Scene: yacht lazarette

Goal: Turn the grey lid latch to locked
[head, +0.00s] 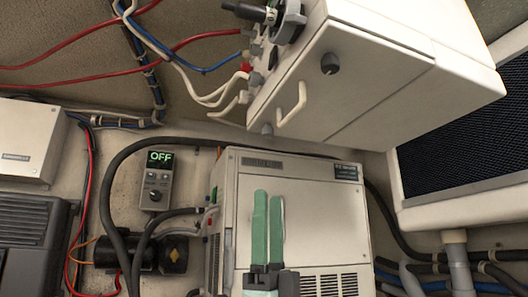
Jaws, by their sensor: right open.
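A round dark grey knob (329,63), which looks like the lid latch, sits on the front face of the white box (375,85) at the upper right. Its markings are too small to read, so I cannot tell which position it is in. A pale bar handle (292,105) is on the same face, below and left of the knob. My right gripper (268,196) has two green fingers pointing up the picture, side by side with a narrow gap. It is open and empty, below the box and apart from the knob. My left gripper is not in view.
A white vented unit (305,175) lies behind my right gripper. A small control panel (156,180) reading OFF is on the left. Cables and connectors (255,80) crowd the box's left side. A dark mesh panel (465,130) stands at right.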

